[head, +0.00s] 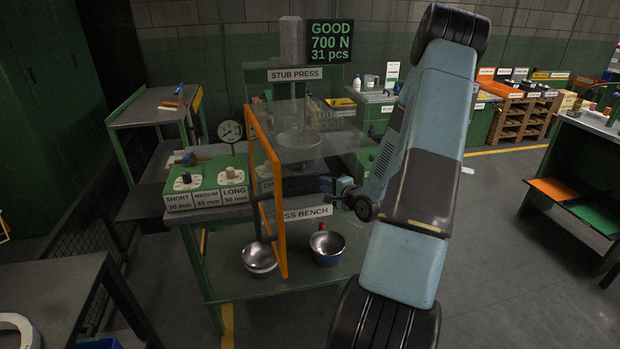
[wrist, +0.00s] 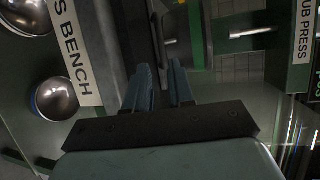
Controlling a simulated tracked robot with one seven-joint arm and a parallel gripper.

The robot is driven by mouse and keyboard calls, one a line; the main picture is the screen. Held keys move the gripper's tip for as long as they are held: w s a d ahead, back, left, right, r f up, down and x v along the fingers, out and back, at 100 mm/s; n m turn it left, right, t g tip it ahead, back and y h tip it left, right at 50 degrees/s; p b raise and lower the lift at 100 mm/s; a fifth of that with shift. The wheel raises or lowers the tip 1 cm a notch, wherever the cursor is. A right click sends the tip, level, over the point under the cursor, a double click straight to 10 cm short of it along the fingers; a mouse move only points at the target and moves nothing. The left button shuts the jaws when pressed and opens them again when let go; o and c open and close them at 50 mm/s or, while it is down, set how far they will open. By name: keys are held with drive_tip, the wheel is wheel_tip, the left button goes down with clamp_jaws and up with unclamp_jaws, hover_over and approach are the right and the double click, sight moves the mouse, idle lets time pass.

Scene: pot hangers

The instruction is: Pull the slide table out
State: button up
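The stub press stands on the press bench under its STUB PRESS sign (head: 295,74). A grey round dish (head: 299,143) sits in the press opening. The slide table seems to be the dark plate (head: 308,170) below it, partly behind the orange-framed guard (head: 268,190); its exact outline is hard to tell. My gripper (head: 325,186) is at the front of the press, just above the bench sign. In the wrist view my gripper (wrist: 162,68) has its fingers apart, with a dark bar (wrist: 158,35) just ahead of the tips. I cannot tell whether they touch it.
The guard stands out towards me, left of my gripper. Two metal bowls (head: 260,258) (head: 327,244) are on the lower shelf. A green selector box (head: 206,185) and gauge (head: 230,131) are at the bench's left. A display (head: 330,42) reads GOOD. Floor (head: 500,260) at right is clear.

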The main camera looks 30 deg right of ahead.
sight(310, 185)
drive_tip(key=x, duration=0.9)
drive_tip(key=shift+w, duration=0.2)
clamp_jaws()
drive_tip(key=shift+s+a+f, duration=0.1)
